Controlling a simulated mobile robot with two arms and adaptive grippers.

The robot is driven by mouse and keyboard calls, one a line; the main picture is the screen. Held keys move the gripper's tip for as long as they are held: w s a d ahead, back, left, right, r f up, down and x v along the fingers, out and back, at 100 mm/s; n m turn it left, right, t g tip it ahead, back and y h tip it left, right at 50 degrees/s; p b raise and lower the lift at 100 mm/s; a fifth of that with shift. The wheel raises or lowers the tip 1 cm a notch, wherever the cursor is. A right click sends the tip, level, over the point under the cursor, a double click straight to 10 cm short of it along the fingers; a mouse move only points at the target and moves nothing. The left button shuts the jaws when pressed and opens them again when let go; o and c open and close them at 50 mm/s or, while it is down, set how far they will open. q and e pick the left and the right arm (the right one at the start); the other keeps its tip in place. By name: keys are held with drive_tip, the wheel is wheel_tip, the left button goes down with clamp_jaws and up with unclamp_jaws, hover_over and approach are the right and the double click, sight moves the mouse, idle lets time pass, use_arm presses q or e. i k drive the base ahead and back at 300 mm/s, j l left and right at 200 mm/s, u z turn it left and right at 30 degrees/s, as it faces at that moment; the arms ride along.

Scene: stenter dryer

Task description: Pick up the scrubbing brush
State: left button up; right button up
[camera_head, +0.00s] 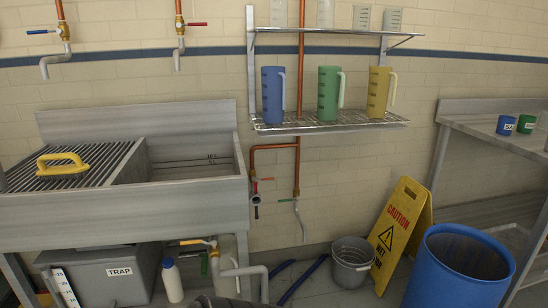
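The scrubbing brush (62,168) has a yellow looped handle and lies on the ribbed drainboard (100,160) of the metal sink, at the left of the head view. Its bristles are not visible from here. Neither of my grippers can be made out in this view, and nothing is seen touching the brush.
The sink basin (190,165) is right of the drainboard. A wall shelf (330,124) holds blue, green and yellow jugs. Below are a grey trap box (105,277), a white bottle (172,281), a bucket (352,262), a caution sign (400,235) and a blue barrel (455,275).

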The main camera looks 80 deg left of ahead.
sight(73, 170)
drive_tip(key=u, duration=3.8)
drive_tip(key=i+j, duration=0.1)
drive_tip(key=i, duration=0.2)
drive_tip(key=i+j+z, duration=0.15)
drive_tip(key=i+l, duration=0.05)
drive_tip(key=i, duration=0.1)
